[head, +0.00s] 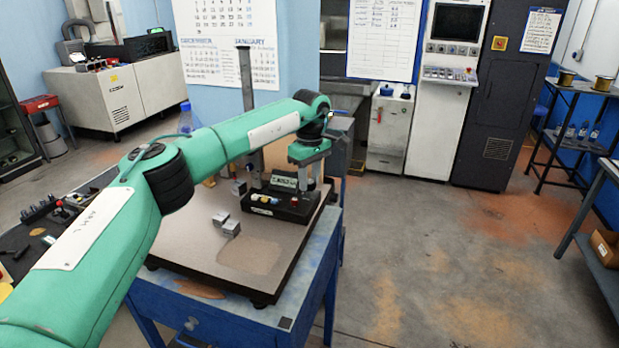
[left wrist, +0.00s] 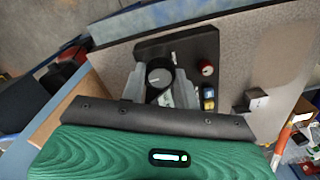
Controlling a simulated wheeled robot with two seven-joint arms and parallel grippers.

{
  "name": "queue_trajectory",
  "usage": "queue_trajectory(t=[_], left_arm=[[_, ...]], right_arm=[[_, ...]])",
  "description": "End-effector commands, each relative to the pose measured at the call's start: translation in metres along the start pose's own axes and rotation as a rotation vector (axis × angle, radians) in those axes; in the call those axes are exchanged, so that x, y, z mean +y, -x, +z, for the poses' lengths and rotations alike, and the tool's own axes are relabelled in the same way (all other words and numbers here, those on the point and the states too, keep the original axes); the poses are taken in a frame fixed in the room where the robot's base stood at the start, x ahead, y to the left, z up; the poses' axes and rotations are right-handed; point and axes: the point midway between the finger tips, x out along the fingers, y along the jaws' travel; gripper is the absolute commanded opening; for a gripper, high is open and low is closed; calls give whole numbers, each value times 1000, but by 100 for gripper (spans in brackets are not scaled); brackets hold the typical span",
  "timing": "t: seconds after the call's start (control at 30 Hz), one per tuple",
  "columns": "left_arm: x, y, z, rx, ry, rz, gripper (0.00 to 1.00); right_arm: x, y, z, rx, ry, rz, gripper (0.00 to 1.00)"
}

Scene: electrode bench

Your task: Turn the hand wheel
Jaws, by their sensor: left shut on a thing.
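The hand wheel (left wrist: 160,76) shows in the left wrist view as a round grey disc with a dark rim, on a black instrument base (left wrist: 205,47). My left gripper (left wrist: 159,88) has one finger on each side of it and is shut on it. In the head view my left gripper (head: 308,178) points down at the right end of the black instrument (head: 285,210), which has a small display and coloured buttons. There the gripper and arm hide the wheel. My right gripper is in neither view.
The instrument stands on a grey-brown plate (head: 215,262) on a blue bench (head: 300,320). Small metal blocks (head: 231,228) lie left of it. A tall upright post (head: 245,90) stands behind. The plate's front is clear.

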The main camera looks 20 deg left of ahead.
Motion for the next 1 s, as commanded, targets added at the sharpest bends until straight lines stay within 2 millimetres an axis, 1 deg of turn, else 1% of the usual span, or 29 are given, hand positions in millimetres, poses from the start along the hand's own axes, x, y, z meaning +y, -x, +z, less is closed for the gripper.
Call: queue_trajectory(t=[0.03,0.33,0.9,0.93,1.0], left_arm=[[1,4,-2,3,-26,6,9],[1,4,-2,5,-142,6,9],[1,4,-2,6,-168,8,9],[1,4,-2,7,-168,8,37],[1,4,-2,6,-168,7,51]], right_arm=[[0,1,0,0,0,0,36],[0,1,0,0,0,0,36],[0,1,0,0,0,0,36],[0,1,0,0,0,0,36],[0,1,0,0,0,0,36]])
